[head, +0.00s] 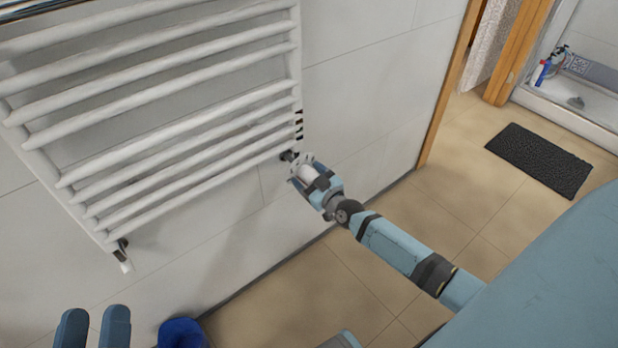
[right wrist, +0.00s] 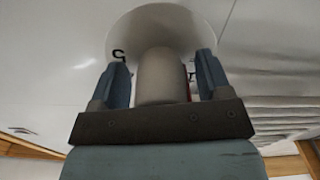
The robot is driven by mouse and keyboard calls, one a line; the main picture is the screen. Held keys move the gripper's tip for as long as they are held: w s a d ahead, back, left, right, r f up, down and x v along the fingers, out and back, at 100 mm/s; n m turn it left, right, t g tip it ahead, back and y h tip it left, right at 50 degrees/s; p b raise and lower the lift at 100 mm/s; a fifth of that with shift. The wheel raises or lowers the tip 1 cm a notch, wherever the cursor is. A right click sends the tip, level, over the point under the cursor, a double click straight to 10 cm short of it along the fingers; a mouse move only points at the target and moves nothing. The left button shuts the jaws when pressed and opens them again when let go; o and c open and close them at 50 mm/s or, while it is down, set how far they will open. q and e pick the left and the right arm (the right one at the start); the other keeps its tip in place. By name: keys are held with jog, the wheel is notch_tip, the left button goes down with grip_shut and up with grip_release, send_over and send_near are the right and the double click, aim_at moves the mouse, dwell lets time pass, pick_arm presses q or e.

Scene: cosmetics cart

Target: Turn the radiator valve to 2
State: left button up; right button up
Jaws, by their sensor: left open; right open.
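The white radiator valve (head: 307,173) sits at the lower right corner of the towel radiator (head: 160,110). My right gripper (head: 305,178) is at it, with the fingers on either side of the knob. In the right wrist view, the pale knob (right wrist: 158,80) stands between the open fingers of my right gripper (right wrist: 161,68), with small gaps showing beside it. A wide round dial (right wrist: 160,22) lies behind it, with a dark mark like a 5 at its left. Other marks are partly hidden by the fingers. My left gripper (head: 93,328) is open and empty at the bottom left.
Another fitting (head: 123,256) hangs at the radiator's lower left. A blue object (head: 182,333) is at the bottom edge. A dark mat (head: 540,158) lies on the tiled floor, before a shower tray (head: 585,112) with bottles. The floor between is clear.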

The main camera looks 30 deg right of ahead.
jog(key=shift+c, duration=0.2)
jog(key=c, duration=0.9)
